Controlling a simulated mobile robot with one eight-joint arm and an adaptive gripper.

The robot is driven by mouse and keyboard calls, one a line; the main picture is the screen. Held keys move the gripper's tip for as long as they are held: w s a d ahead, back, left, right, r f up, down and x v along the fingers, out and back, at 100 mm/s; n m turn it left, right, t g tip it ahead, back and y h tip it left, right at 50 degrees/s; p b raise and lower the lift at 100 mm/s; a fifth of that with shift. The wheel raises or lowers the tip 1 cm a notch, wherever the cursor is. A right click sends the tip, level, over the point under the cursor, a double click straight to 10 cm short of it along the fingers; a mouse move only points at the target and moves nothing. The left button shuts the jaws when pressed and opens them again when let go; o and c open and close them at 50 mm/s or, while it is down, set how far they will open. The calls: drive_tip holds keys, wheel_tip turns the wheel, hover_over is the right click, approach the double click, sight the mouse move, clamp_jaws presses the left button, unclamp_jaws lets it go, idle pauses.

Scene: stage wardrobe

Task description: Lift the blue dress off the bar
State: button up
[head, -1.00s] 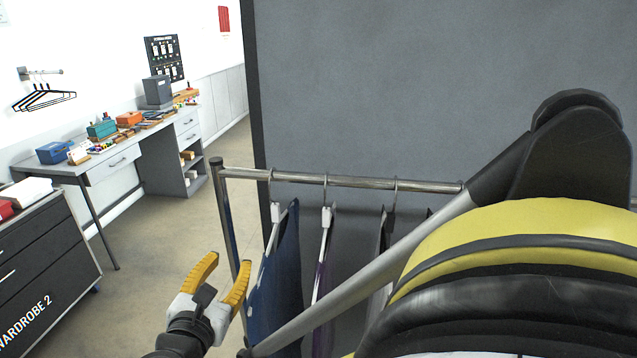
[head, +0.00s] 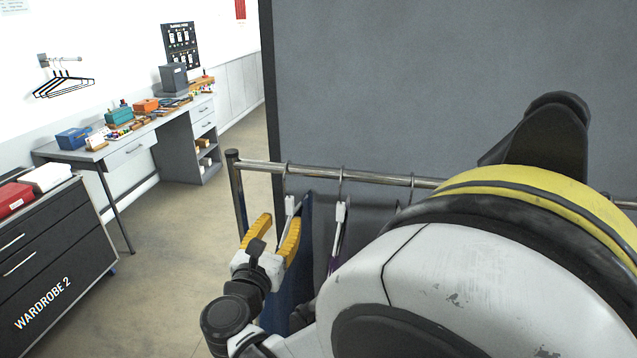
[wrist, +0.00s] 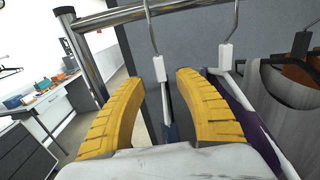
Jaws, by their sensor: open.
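The blue dress (head: 307,225) hangs from the metal bar (head: 318,172) on a hanger, nearest the bar's left end. My arm and gripper hide much of it. My gripper (head: 277,222) is open below the bar at the dress's hanger. In the wrist view the hanger's white neck (wrist: 159,68) and hook stand between the two yellow fingers of my gripper (wrist: 159,78), with a gap on both sides. The hook is still over the bar (wrist: 112,20). A strip of blue cloth (wrist: 171,132) shows below the neck.
A purple garment (wrist: 245,105) on a white hanger hangs close to the right finger. A grey garment (wrist: 282,95) hangs further right. The rail's post (head: 239,198) stands left of my gripper. A grey panel (head: 440,80) stands behind the rail. Open floor (head: 185,250) lies left.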

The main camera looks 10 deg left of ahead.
sight(288, 196)
drive_tip(key=shift+w+d+b, duration=0.15)
drive_tip(key=shift+w+b, duration=0.15)
drive_tip(key=shift+w, duration=1.35)
drive_tip(key=shift+w+d+b, duration=0.15)
drive_tip(key=shift+w+b, duration=0.15)
drive_tip(key=shift+w, duration=1.35)
clamp_jaws()
drive_tip(key=shift+r, duration=0.2)
drive_tip(key=shift+r+p, duration=0.9)
drive_tip(key=shift+r, duration=0.65)
drive_tip(key=shift+s+a+b, duration=0.2)
drive_tip(key=shift+s+b, duration=0.05)
drive_tip(key=shift+s, duration=1.75)
drive_tip(key=shift+s+a+b, duration=0.15)
drive_tip(key=shift+s+b, duration=0.1)
drive_tip(key=shift+s, duration=1.75)
